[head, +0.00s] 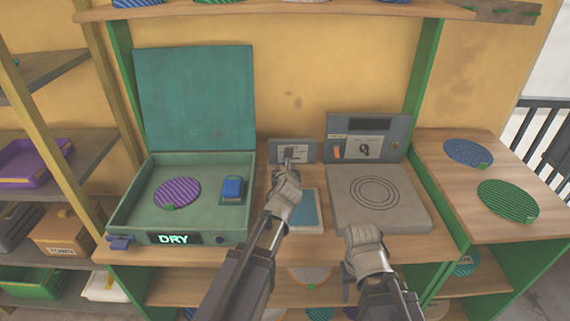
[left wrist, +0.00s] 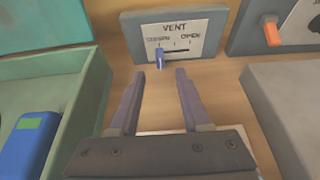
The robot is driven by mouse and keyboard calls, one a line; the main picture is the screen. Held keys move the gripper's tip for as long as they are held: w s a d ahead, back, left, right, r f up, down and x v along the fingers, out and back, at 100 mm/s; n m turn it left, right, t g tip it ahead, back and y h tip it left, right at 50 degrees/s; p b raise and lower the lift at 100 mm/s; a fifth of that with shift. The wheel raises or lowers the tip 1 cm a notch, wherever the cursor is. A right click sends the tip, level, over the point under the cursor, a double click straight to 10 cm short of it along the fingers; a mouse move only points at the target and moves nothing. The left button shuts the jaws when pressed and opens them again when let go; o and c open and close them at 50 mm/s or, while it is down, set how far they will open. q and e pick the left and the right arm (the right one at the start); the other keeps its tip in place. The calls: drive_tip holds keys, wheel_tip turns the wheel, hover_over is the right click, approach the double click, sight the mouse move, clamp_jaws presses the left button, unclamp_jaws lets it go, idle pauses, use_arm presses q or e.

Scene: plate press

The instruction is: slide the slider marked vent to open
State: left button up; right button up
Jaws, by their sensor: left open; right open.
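The vent panel (left wrist: 208,30) is a grey box with a white label reading VENT, CLOSED at left and OPEN at right. Its slider (left wrist: 159,58) is a blue knob at the left, CLOSED end of a dark slot. In the head view the panel (head: 305,155) stands at the back of the bench, and my left gripper partly hides it. My left gripper (left wrist: 159,73) is open, its fingertips just short of the knob, one to either side in the picture. It also shows in the head view (head: 288,154). My right gripper (head: 349,290) hangs low at the bench's front edge.
An open green box (head: 135,215) with a DRY display stands left of the panel, holding a purple disc (head: 177,193) and a blue block (head: 232,188). A grey press plate (head: 410,205) with an orange-switch control box (head: 395,130) stands right. A blue-topped pad (head: 305,212) lies between.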

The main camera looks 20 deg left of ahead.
sight(285, 162)
use_arm(q)
drive_tip(key=b+x, duration=0.3)
drive_tip(key=x, duration=0.5)
drive_tip(key=shift+s, duration=0.1)
drive_tip(key=shift+d, duration=0.1)
clamp_jaws()
idle(1.2)
